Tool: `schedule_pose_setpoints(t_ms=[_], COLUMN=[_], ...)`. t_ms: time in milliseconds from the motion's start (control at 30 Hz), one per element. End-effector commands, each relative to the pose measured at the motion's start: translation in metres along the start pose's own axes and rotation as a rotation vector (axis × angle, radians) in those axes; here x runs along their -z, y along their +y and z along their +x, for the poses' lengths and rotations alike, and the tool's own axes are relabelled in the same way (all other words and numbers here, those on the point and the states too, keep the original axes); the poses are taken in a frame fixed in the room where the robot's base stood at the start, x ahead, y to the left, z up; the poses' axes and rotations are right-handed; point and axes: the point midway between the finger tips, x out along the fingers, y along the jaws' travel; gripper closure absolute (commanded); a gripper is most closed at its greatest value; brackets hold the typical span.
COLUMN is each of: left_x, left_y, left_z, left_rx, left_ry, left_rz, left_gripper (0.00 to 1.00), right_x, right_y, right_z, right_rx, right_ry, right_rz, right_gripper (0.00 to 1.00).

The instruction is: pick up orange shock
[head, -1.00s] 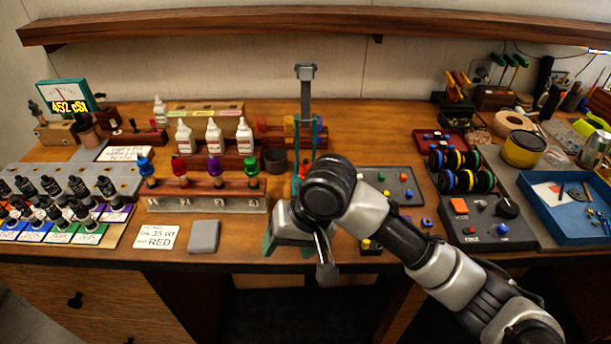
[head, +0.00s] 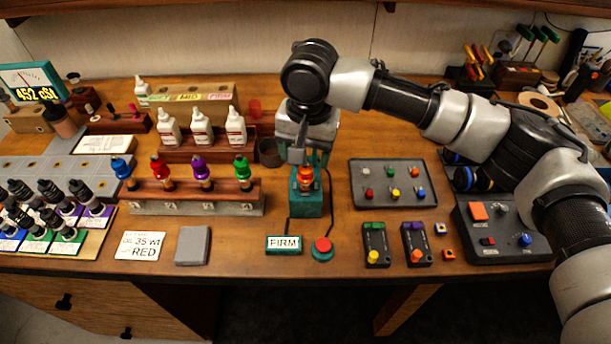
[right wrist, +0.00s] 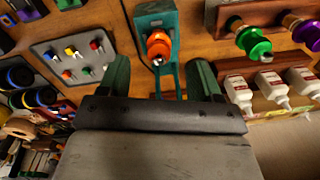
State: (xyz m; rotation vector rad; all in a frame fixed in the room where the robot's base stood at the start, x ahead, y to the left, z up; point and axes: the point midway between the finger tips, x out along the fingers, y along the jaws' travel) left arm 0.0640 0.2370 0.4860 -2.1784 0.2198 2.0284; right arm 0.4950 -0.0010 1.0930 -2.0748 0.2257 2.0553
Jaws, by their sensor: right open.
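The orange shock (head: 306,177) stands upright in a teal stand (head: 308,205) near the middle of the bench. In the right wrist view the orange shock (right wrist: 158,46) shows beyond and between the fingers, apart from them. My right gripper (head: 298,155) is above and just behind the shock in the head view, partly hiding the teal stand's upper part. In the right wrist view my right gripper (right wrist: 160,75) has its two teal fingers spread wide, with nothing between their tips. My left gripper is not in view.
A wooden rack (head: 240,198) with blue, red, purple and green shocks stands to the left. A grey tray (head: 392,200) of small coloured parts lies to the right. A FIRM sign (head: 284,245) and red button (head: 322,246) lie in front. White bottles (head: 202,127) stand behind the rack.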

Motion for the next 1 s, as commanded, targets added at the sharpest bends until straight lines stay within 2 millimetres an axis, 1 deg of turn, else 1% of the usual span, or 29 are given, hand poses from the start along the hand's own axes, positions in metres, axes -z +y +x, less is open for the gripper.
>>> schedule_pose_setpoints(t_ms=[33, 67, 167, 333, 433, 567, 767, 867, 1000], left_x=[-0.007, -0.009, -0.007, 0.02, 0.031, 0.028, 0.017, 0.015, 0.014], left_y=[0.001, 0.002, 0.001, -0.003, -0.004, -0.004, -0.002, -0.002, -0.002], left_z=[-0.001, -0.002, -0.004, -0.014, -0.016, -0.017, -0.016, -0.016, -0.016], left_rx=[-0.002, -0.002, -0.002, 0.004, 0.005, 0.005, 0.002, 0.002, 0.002], left_ry=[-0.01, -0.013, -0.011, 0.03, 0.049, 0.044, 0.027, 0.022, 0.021], left_rz=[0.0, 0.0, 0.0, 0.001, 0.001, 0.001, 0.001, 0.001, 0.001], left_gripper=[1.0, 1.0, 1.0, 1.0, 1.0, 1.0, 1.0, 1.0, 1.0], right_x=[0.0, 0.0, 0.0, -0.001, -0.002, -0.002, -0.002, -0.002, -0.002], right_y=[0.001, 0.001, 0.001, 0.003, 0.003, 0.003, 0.002, 0.002, 0.002], right_z=[0.004, 0.006, 0.012, 0.035, 0.05, 0.06, 0.061, 0.061, 0.061], right_rx=[-0.001, -0.001, 0.0, -0.003, -0.001, 0.0, 0.001, 0.001, 0.001], right_ry=[-0.001, -0.001, 0.0, -0.001, -0.001, 0.001, 0.001, 0.001, 0.001], right_rz=[0.001, 0.0, 0.0, 0.0, 0.0, -0.001, -0.002, -0.002, -0.002], right_gripper=[0.35, 0.35, 0.35, 0.35, 0.35, 0.35, 0.35, 0.49, 0.71])
